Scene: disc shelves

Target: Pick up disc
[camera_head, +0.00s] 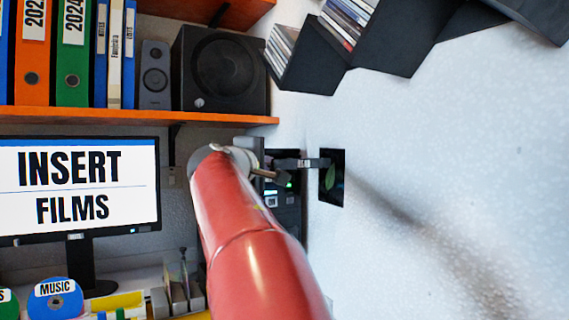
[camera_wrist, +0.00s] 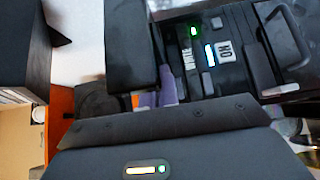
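A blue disc labelled MUSIC (camera_head: 57,300) stands at the lower left in the head view, below the monitor. Part of a green disc (camera_head: 8,303) shows at the left edge. My gripper (camera_head: 312,164) is at the end of my red arm, near the white wall and well to the right of these discs. In the wrist view my gripper (camera_wrist: 205,50) has its two dark fingers wide apart, with no disc between them. Behind the gap is a black device (camera_wrist: 215,78) with a green light and white labels, one apparently reading ON.
A monitor (camera_head: 80,185) reads INSERT FILMS. An orange shelf (camera_head: 130,115) holds binders and a speaker (camera_head: 222,72). Black wall shelves (camera_head: 315,60) with upright cases are at the top. A small dark panel (camera_head: 337,190) is close to my gripper.

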